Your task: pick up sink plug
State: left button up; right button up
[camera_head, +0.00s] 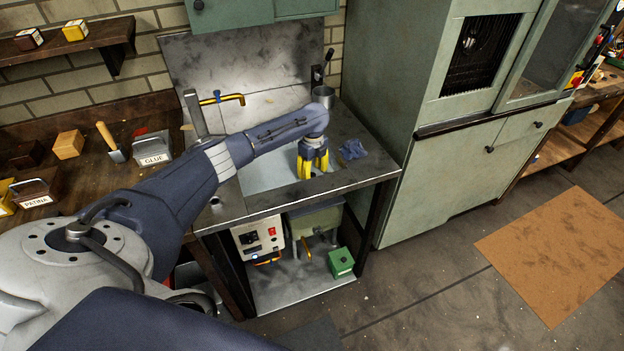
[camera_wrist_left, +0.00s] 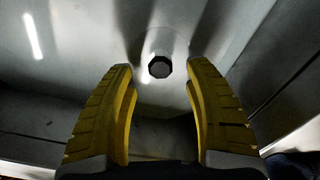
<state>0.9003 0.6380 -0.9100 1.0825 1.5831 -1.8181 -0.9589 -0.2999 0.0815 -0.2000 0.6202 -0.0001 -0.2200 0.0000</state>
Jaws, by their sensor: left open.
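In the left wrist view a small dark eight-sided shape (camera_wrist_left: 160,67) sits on the sink floor; I cannot tell whether it is the sink plug or the open drain. My left gripper (camera_head: 313,170) has yellow fingers and points down into the metal sink basin (camera_head: 262,176). In the wrist view its fingers are spread open with nothing between them, and the dark shape shows between the fingertips, farther off. In the head view the gripper and arm hide that part of the basin. My right gripper is in neither view.
A yellow-tipped faucet (camera_head: 222,98) stands behind my left arm. The wrist view shows basin walls close around the gripper.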

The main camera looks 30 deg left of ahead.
aim_at(313, 175)
pick_arm(q)
jog(key=shift+f, duration=1.5)
grip_shut()
